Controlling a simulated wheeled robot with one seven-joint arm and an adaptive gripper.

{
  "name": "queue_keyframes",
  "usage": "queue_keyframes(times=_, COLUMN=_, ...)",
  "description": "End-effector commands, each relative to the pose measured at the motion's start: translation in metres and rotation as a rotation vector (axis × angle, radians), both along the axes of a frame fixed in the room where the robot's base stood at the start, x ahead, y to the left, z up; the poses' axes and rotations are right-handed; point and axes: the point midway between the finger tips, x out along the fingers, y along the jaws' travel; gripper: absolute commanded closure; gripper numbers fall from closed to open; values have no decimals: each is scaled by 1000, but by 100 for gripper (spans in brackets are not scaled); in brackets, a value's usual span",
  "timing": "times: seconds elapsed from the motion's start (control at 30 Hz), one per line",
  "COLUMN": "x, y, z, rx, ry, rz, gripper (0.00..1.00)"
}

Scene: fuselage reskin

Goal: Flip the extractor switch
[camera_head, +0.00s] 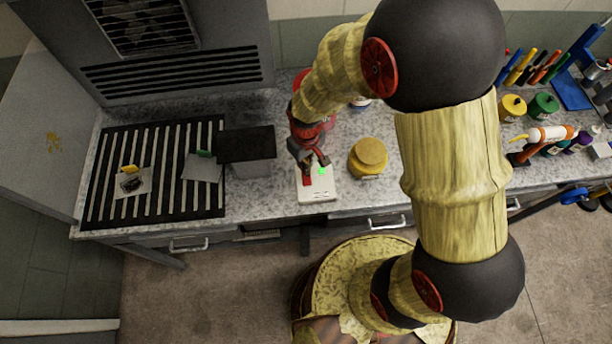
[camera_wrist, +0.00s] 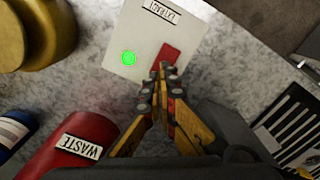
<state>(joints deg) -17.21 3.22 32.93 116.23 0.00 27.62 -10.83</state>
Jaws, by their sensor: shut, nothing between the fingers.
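The extractor switch is a white box (camera_head: 317,190) on the granite counter, right of the dark box. In the wrist view the white box (camera_wrist: 132,42) carries an "EXTRACT" label (camera_wrist: 161,12), a lit green round light (camera_wrist: 128,58) and a red rocker (camera_wrist: 170,53). My gripper (camera_wrist: 162,70) is shut and empty, its fingertips at the lower end of the red rocker. I cannot tell whether they touch it. In the head view my gripper (camera_head: 315,165) is over the far part of the white box, and the green light (camera_head: 321,171) shows beside it.
A yellow jar (camera_head: 368,157) stands close right of the switch box. A dark box (camera_head: 246,146) and a slatted grille (camera_head: 100,190) with two tagged plates lie left. A red "WASTE" container (camera_wrist: 70,148) is close to my gripper. Pots and tools stand at the right.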

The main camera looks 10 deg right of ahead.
Motion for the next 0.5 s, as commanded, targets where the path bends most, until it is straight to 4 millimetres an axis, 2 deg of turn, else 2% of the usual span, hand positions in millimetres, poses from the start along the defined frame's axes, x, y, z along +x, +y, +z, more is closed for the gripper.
queue_keyframes(times=0.5, x=0, y=0, z=-8, rx=0, ry=0, rz=0, gripper=100)
